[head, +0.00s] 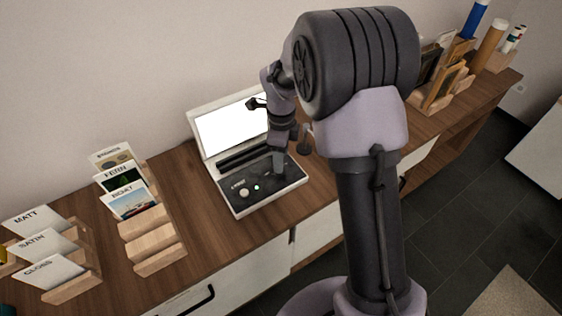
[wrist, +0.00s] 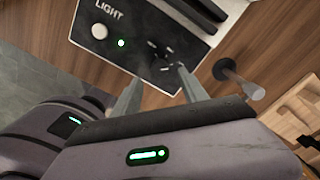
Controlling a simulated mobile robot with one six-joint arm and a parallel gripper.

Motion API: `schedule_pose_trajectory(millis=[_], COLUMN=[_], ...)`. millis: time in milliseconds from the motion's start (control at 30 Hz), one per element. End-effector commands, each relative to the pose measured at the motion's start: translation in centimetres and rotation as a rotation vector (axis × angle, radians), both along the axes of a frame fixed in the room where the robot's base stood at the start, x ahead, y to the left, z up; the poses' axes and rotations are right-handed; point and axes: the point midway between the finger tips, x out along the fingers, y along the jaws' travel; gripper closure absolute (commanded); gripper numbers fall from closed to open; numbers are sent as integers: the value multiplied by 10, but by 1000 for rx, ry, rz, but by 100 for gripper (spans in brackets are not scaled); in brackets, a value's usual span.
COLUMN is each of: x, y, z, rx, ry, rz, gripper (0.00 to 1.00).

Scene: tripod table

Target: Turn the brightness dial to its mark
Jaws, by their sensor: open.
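The light box (head: 240,208) stands open on the wooden cabinet top, its screen (head: 232,126) lit white in the raised lid. Its black control panel (wrist: 130,57) carries the word LIGHT, a white round button (wrist: 99,31) and a lit green lamp (wrist: 121,43). The dark brightness dial (wrist: 161,50) has pale marks around it in the wrist view; its pointer and target mark are too small to tell apart. My gripper (wrist: 160,76) is open, fingers spread, with the tips just short of the dial.
Wooden racks with cards (head: 128,188) and finish samples (head: 42,262) stand left of the light box. More racks (head: 440,88) and tubes (head: 491,45) stand at the far right. A small round knob-like piece (wrist: 256,92) is right of my fingers.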

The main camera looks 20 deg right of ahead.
Motion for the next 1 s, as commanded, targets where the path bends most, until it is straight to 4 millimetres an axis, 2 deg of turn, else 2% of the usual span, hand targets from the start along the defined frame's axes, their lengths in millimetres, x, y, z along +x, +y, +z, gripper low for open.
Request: schedule_pose_trajectory(millis=[33,100,200,333,500,933,1000], x=[1,1,1,1,0,0,-6], y=[0,0,0,0,0,0,1], z=[25,50,80,107,120,121,133], rx=[0,1,0,0,0,0,6], ry=[-4,-5,-4,-2,0,-1,-21], rz=[0,0,0,0,0,3,54], gripper=[49,49,49,49,49,49,49])
